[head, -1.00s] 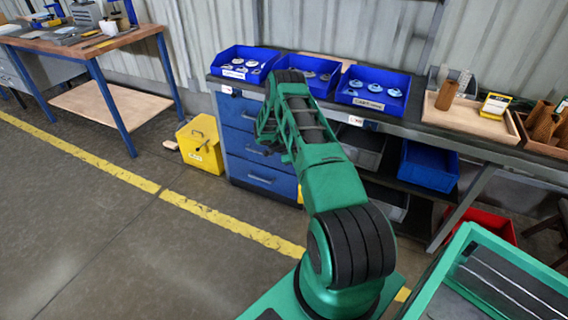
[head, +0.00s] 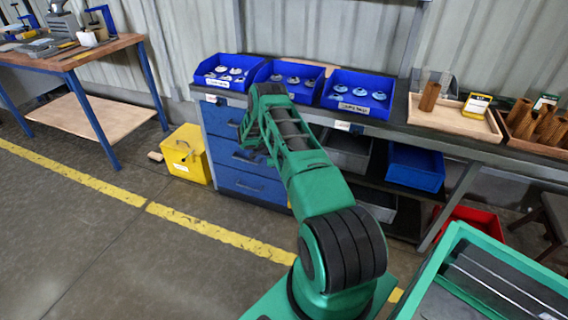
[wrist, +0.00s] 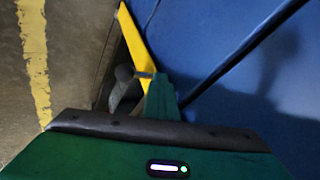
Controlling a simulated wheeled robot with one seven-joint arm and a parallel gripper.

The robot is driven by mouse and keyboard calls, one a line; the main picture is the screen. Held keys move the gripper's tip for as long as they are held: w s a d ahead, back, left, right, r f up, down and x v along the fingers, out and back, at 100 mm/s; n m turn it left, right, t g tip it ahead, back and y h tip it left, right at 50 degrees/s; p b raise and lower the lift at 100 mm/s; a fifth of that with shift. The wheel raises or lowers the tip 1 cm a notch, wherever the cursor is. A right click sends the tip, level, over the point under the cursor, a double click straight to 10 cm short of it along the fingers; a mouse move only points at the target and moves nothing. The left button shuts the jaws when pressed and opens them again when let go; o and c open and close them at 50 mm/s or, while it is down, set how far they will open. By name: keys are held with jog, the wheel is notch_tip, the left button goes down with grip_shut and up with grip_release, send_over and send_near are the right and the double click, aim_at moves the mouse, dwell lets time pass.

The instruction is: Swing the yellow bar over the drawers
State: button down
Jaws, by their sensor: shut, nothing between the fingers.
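The blue drawer cabinet (head: 245,183) stands under the left end of the bench, and its front is partly covered by my arm. The yellow bar (wrist: 133,38) shows in the wrist view as a slanting strip along the blue drawer face (wrist: 225,60), just beyond the fingers. In the head view only a small yellow bit shows beside my arm at the cabinet's right edge; I cannot tell if it is the bar. My gripper (wrist: 141,85) is shut and empty, close to the bar. I cannot tell whether it touches the bar.
Several blue bins (head: 358,95) with parts stand on the bench above the drawers. A yellow box (head: 186,155) sits on the floor left of the cabinet. A workbench (head: 75,55) stands at far left. The floor (head: 110,240) in front is clear, with a yellow line.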

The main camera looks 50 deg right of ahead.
jog(key=shift+s+d+r, duration=0.15)
jog(key=shift+s+d, duration=0.1)
jog(key=shift+d, duration=0.15)
jog(key=a+r, duration=0.7)
jog(key=a, duration=0.3)
jog(key=shift+w+a+r, duration=0.15)
jog(key=shift+w+r, duration=0.15)
